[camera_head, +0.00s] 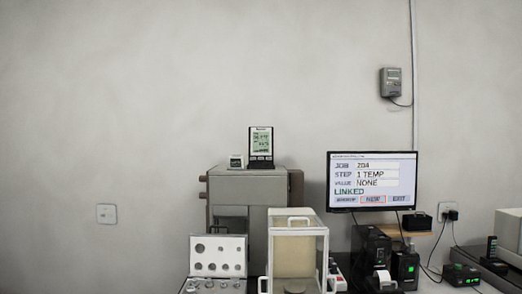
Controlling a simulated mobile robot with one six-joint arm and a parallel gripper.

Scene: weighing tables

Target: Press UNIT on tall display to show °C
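The tall display (261,143) is a dark-framed upright unit with a pale greenish screen, standing on top of the grey box-shaped cabinet (236,184). Its readings, its unit sign and any button labels are too small to read. A smaller, lower display (236,161) stands just to its left on the same cabinet top. My gripper is not in view.
A monitor (372,209) at right shows STEP 1 TEMP, VALUE NONE and LINKED. A clear-walled case (318,250) and an open weight box (218,243) stand in front of the cabinet. Black devices and cables crowd the right. The wall above is mostly bare.

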